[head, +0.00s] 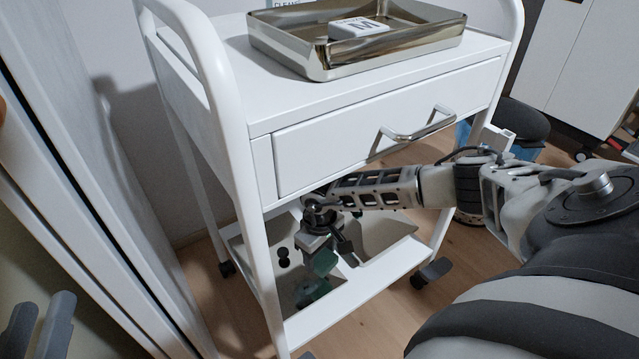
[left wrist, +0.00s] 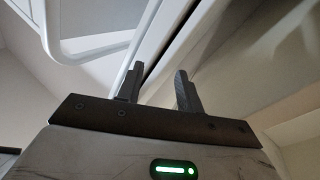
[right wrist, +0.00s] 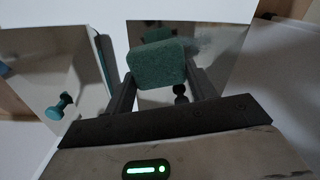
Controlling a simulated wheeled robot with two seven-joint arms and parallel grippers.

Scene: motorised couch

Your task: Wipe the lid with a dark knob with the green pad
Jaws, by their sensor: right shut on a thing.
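The green pad (head: 322,262) is in my right gripper (head: 328,250), whose fingers are shut on its sides; it also shows in the right wrist view (right wrist: 158,63). The shiny lid with a dark knob (head: 300,284) lies on the cart's lower shelf; its knob shows left of the pad. The pad is over this lid and mirrored in it; I cannot tell whether they touch. In the right wrist view, the dark knob (right wrist: 181,91) shows between the fingers. Another shiny lid (right wrist: 68,75) has a teal knob. My left gripper (head: 42,325) is open and empty at lower left.
The white cart's drawer (head: 345,150) and handle (head: 415,130) are close above my right forearm. Cart legs flank the lower shelf (head: 330,318). A metal tray (head: 290,58) with a white block (head: 358,28) stands on top. A pale panel is near my left gripper.

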